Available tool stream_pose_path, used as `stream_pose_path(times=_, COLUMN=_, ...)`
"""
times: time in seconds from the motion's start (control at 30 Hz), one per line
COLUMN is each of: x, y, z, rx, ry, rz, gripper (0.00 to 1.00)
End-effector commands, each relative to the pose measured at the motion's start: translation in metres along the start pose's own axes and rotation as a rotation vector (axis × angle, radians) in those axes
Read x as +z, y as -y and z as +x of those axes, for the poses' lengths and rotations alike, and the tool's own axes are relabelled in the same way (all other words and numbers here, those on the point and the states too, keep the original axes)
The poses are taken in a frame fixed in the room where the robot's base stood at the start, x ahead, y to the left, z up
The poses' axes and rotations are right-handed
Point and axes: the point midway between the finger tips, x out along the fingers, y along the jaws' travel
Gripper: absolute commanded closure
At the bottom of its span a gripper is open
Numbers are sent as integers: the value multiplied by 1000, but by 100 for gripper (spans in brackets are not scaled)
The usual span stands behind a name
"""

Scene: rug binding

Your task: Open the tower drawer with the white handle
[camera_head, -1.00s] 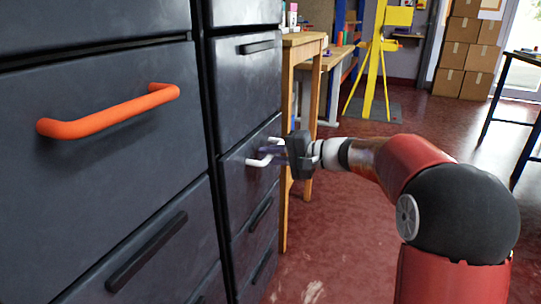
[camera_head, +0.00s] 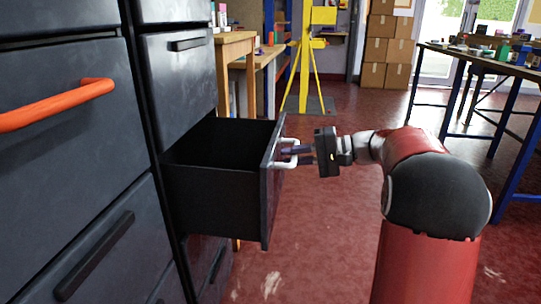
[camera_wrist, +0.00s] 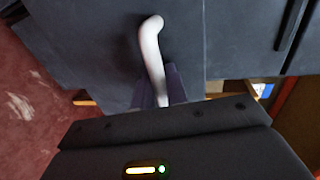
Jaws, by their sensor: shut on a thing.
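The tower drawer (camera_head: 212,196) with the white handle is pulled well out of the narrow dark tower (camera_head: 176,80); its inside looks empty. The white handle (camera_head: 291,147) is on the drawer's front panel, which faces right. My gripper (camera_head: 296,152) is shut on the white handle, reaching it from the right. In the wrist view the white handle (camera_wrist: 152,50) runs down between my fingers (camera_wrist: 163,88), and its lower end is hidden behind my gripper's body.
A wider dark cabinet with an orange handle (camera_head: 55,104) stands at the left. Wooden benches (camera_head: 235,48) stand behind the tower. A yellow stand (camera_head: 306,60) and cardboard boxes (camera_head: 389,50) are farther back. A blue-legged table (camera_head: 500,62) is at the right. Red floor (camera_head: 310,240) is open around my arm.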

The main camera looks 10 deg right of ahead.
Motion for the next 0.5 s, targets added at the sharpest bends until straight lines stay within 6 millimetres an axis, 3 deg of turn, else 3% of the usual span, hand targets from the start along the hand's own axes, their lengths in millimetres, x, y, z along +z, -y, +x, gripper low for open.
stream_pose_path(times=0.2, x=0, y=-3, z=-11, rx=0, ry=3, rz=1, gripper=100)
stream_pose_path(times=0.5, x=0, y=-3, z=-11, rx=0, ry=3, rz=1, gripper=100)
